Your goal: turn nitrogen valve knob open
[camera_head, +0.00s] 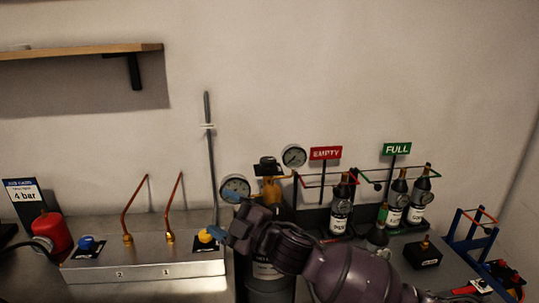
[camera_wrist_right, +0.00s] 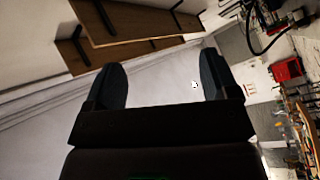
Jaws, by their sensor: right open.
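A dark cylinder (camera_head: 268,285) stands behind my right arm, with a brass regulator (camera_head: 271,188) and a black knob (camera_head: 267,163) on top. Two round gauges (camera_head: 235,188) sit beside it. On the steel bench box, a yellow knob (camera_head: 206,236) and a blue knob (camera_head: 87,243) sit on black plates; no readable label tells which knob is nitrogen. My right gripper (camera_head: 218,233) is just right of the yellow knob, below the left gauge; I cannot tell if it touches. In the wrist view it is open and empty (camera_wrist_right: 162,80), with no knob visible. My left gripper is out of view.
A steel box (camera_head: 150,268) carries two copper tubes (camera_head: 134,208). A red canister (camera_head: 52,232) stands left, by a "4 bar" card (camera_head: 24,193). Small bottles (camera_head: 341,214) stand right under EMPTY (camera_head: 326,153) and FULL (camera_head: 397,149) signs. A wooden shelf (camera_head: 80,52) hangs upper left.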

